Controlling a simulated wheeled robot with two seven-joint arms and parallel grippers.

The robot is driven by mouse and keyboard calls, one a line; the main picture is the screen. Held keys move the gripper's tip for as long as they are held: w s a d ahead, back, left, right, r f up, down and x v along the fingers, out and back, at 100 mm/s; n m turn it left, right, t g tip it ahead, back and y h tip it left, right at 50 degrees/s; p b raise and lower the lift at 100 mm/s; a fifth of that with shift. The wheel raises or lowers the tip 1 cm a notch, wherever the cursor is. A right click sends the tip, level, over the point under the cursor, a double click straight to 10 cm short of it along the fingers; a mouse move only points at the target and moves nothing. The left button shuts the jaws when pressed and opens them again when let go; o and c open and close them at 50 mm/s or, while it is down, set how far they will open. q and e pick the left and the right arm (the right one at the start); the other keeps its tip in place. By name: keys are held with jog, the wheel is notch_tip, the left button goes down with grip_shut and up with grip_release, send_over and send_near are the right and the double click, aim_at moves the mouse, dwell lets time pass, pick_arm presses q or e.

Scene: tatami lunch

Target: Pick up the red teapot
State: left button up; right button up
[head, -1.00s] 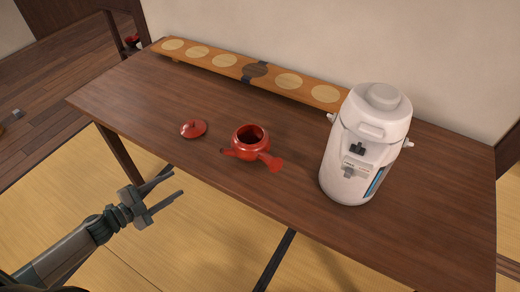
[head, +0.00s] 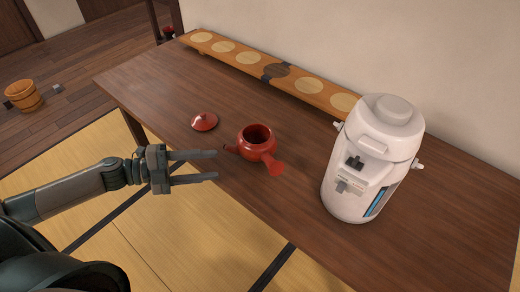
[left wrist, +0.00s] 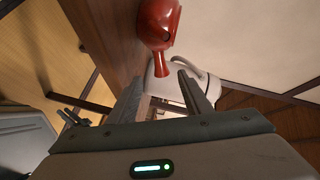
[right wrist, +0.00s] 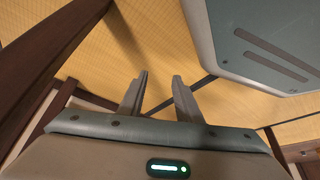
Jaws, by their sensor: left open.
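The red teapot (head: 257,143) stands upright and without its lid on the brown wooden table, its handle pointing toward the lower right. Its red lid (head: 204,121) lies on the table to its left. My left gripper (head: 215,165) is open and empty, left of the teapot at the table's front edge, its fingers pointing toward the teapot and apart from it. In the left wrist view the teapot (left wrist: 158,28) shows beyond the open fingers (left wrist: 160,90). My right gripper (right wrist: 160,95) shows only in the right wrist view, with its fingers apart and nothing between them, over the tatami.
A white hot-water dispenser (head: 368,160) stands on the table (head: 300,200) right of the teapot. A long wooden board with round inlays (head: 240,58) lies along the wall. A wooden bucket (head: 24,96) stands on the floor at the far left.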

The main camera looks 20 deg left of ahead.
pick_arm(q)
jog(key=shift+d, duration=0.1)
jog(key=p, duration=0.3)
send_near(264, 161)
jog(key=x, duration=0.4)
jog(key=shift+w+d+r, duration=0.1)
jog(key=shift+w+d, duration=0.1)
jog(key=shift+d, duration=0.1)
jog(key=shift+x, duration=0.75)
pick_arm(e)
jog(key=shift+w+a+r+t+y, duration=0.5)
jog(key=shift+w+a+r+t, duration=0.65)
jog(key=shift+a+r, duration=0.2)
